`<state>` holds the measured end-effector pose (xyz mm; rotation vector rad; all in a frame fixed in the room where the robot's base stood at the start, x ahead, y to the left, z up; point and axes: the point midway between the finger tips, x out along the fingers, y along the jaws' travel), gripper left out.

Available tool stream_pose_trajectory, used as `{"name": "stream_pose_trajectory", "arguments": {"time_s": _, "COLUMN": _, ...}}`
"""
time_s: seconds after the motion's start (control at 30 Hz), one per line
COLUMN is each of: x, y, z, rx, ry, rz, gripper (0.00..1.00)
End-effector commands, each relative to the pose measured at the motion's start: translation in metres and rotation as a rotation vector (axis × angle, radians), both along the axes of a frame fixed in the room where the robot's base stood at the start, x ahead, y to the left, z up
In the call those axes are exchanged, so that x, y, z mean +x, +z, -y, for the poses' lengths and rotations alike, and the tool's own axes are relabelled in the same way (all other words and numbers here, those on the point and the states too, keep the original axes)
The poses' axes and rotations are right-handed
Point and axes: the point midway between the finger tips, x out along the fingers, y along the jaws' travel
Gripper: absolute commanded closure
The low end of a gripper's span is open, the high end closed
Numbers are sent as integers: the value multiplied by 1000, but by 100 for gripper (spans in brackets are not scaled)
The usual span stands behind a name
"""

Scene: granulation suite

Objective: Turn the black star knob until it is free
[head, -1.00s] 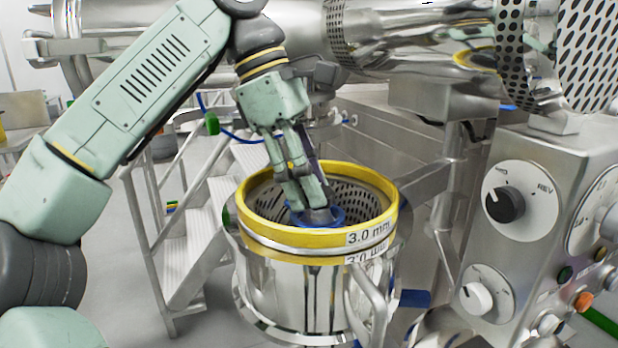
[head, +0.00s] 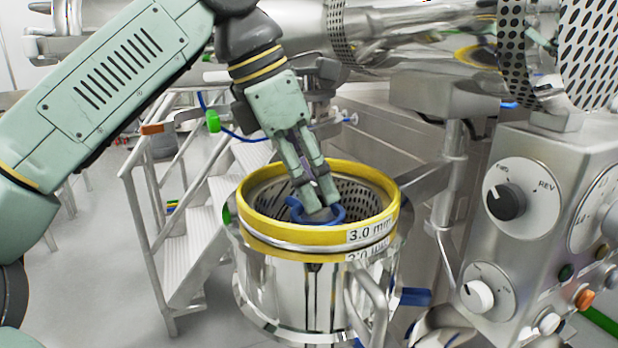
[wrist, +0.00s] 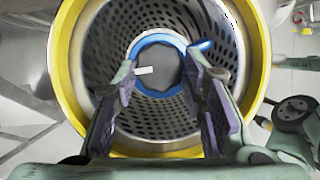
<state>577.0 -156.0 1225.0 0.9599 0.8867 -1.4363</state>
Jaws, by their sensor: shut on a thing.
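The black star knob (wrist: 168,82) shows in the wrist view as a dark grey, lobed disc with a small white mark, inside a blue ring-shaped part (wrist: 153,39). My gripper (wrist: 166,72) reaches down into the yellow-rimmed sieve drum (head: 252,221), one finger on each side of the knob. It is shut on the knob. In the head view my gripper (head: 318,198) points down, slightly tilted, and its fingers hide most of the knob. The blue part (head: 298,212) curves around the fingertips there. The knob's thread is hidden.
The yellow rim and perforated wall surround my fingers closely. A control panel (head: 570,160) with dials stands at the right. Metal steps (head: 205,215) stand behind left, and a steel pipe (head: 425,40) runs above and behind the drum.

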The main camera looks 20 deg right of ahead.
Motion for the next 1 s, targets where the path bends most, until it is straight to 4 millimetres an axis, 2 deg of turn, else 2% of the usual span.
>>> {"name": "stream_pose_trajectory", "arguments": {"time_s": 1.0, "x": -11, "y": 1, "z": 5, "rx": -1, "ry": 961, "rz": 2, "gripper": 90}}
